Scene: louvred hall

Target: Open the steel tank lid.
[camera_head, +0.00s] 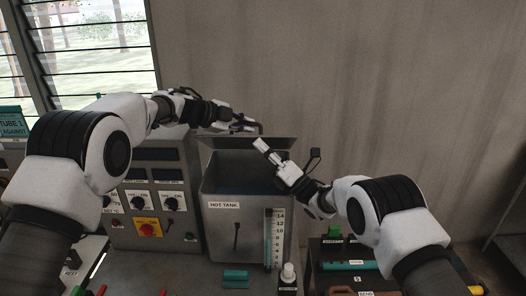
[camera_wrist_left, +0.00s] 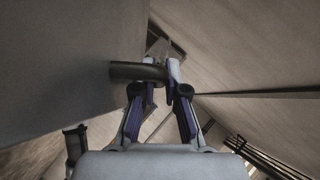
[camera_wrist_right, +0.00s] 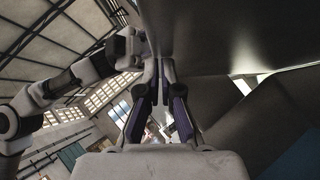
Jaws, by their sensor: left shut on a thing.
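The steel tank (camera_head: 220,188), labelled HOT TANK, stands in the middle of the head view. Its lid (camera_head: 280,142) is raised and tilted up at the back edge, and the dark inside shows below it. My left gripper (camera_head: 252,127) is at the lid's top. In the left wrist view it is shut on the dark round bar of the lid handle (camera_wrist_left: 130,70). My right gripper (camera_head: 259,144) is above the tank's opening, in front of the lid. In the right wrist view its fingers (camera_wrist_right: 157,70) are close together with nothing seen between them, beside a grey metal surface.
A control panel (camera_head: 150,190) with knobs and a yellow-backed red button stands left of the tank. A level gauge (camera_head: 273,238) is on the tank's front. The wall is behind.

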